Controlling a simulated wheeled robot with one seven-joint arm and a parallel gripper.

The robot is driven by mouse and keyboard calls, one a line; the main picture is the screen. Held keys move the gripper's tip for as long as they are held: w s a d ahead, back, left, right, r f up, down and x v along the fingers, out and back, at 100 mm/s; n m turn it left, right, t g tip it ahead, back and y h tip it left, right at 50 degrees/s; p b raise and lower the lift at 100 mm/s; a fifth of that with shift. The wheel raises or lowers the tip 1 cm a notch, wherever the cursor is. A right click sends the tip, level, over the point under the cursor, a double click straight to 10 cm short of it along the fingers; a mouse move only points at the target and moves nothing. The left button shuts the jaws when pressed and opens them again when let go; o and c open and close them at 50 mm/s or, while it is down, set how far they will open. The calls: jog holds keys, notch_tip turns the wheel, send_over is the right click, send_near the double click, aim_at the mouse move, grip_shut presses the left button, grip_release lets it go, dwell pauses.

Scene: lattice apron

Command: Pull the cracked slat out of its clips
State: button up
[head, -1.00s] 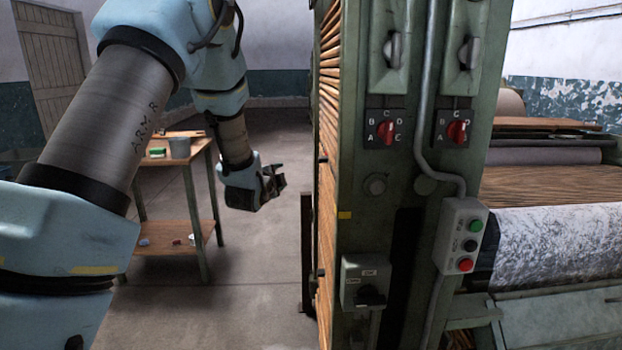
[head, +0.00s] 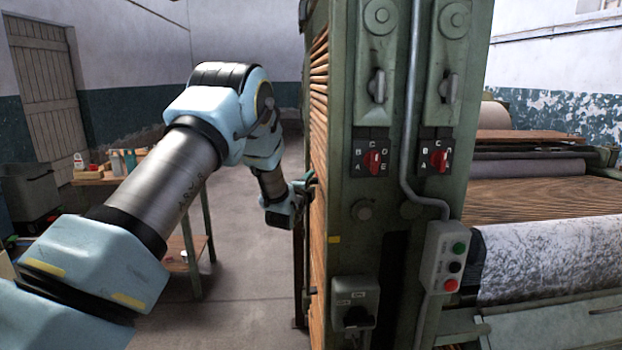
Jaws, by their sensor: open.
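My gripper (head: 304,186) is at the slatted side of the green machine, its fingertips close to the edge of the slats. It is open, and I cannot tell whether it touches a slat. The wooden slats (head: 319,110) run in a stack up the left side of the machine and show nearly edge-on. I cannot make out which slat is cracked, and the clips cannot be told apart at this angle.
The green machine frame (head: 345,200) carries red selector knobs (head: 375,162), a push-button box (head: 446,257) and a switch box (head: 354,304). A wooden work table (head: 200,215) with items stands behind my arm. The floor (head: 245,290) left of the machine is clear.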

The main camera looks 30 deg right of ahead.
jog(key=shift+w+d, duration=0.35)
jog(key=shift+w, duration=0.05)
grip_shut()
dwell(0.4)
dwell(0.5)
